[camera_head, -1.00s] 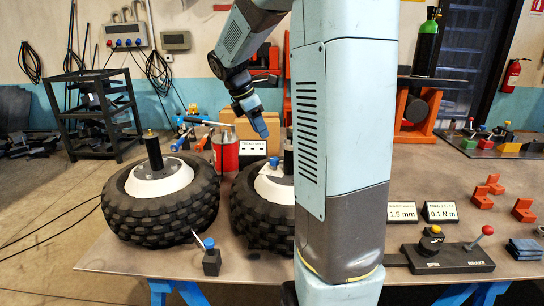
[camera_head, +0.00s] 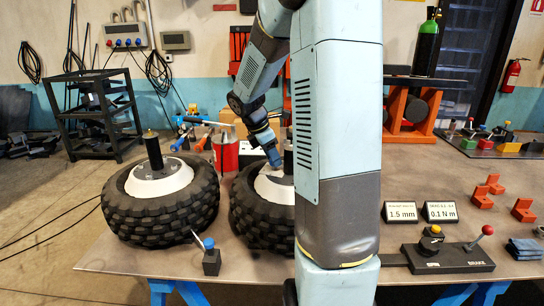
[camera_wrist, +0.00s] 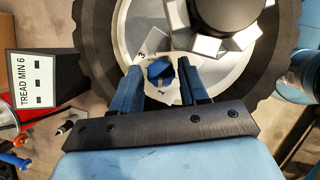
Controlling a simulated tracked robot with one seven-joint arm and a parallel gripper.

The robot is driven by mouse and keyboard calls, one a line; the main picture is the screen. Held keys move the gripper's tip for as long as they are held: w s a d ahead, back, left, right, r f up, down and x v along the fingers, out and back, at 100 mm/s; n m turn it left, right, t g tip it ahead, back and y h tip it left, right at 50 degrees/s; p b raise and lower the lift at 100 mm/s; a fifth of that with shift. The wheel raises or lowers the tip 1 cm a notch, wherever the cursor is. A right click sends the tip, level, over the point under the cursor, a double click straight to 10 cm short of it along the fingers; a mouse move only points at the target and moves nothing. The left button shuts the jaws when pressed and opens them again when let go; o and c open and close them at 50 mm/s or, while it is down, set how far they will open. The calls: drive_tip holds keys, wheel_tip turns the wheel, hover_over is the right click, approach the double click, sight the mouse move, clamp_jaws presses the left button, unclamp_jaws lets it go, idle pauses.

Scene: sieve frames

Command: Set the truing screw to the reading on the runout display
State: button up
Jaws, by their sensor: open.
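The truing screw, a blue faceted knob (camera_wrist: 160,72), sits on the white hub of the right wheel (camera_head: 251,215), with small marks such as 3 and 1 around it in the wrist view. My gripper (camera_wrist: 159,68) is open, with one blue finger on each side of the knob. Contact cannot be told. In the head view my gripper (camera_head: 276,162) is low over that hub and hides the knob. The runout display (camera_head: 402,212) reads 1.5 mm.
A display beside it (camera_head: 441,212) reads 0.1 N m. A black post (camera_head: 289,156) rises from the hub close to my gripper. A red can (camera_head: 226,151) and a TREAD MIN 6 sign (camera_wrist: 32,80) stand near. Another wheel (camera_head: 160,206) lies to the left.

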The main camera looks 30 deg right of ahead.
drive_tip(key=c, duration=0.8)
drive_tip(key=shift+o, duration=0.2)
drive_tip(key=shift+w+m, duration=0.1)
drive_tip(key=shift+m, duration=0.2)
drive_tip(key=shift+w+m+g+y, duration=0.1)
drive_tip(key=shift+m+g+y, duration=0.25)
drive_tip(key=shift+m, duration=0.95)
drive_tip(key=shift+m+g+y, duration=0.15)
drive_tip(key=shift+m+g, duration=0.4)
drive_tip(key=shift+m, duration=0.75)
drive_tip(key=o, duration=0.8)
drive_tip(key=shift+c, duration=0.2)
